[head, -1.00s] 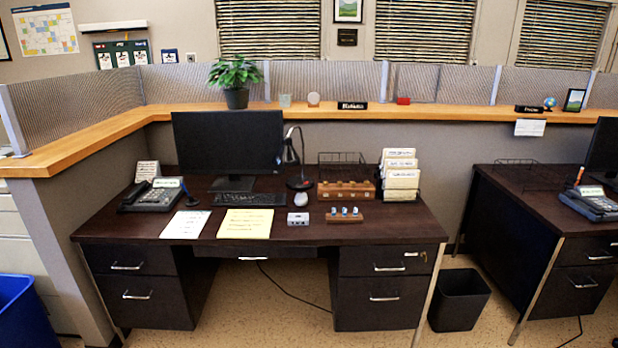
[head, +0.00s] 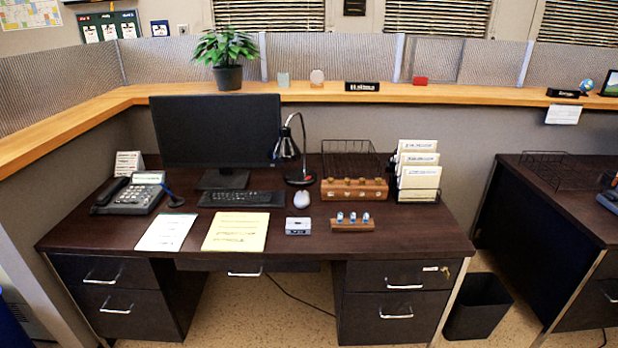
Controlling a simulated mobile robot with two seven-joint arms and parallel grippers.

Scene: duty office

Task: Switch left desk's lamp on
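The left desk (head: 400,240) stands straight ahead with a dark brown top. Its lamp (head: 290,150) is a black gooseneck lamp with its base (head: 300,178) right of the monitor. The lamp's shade hangs down by the monitor's right edge. I see no glow or light pool from it, and a small reddish spot shows on its base. Neither of my grippers is in view.
The front right desktop is clear.

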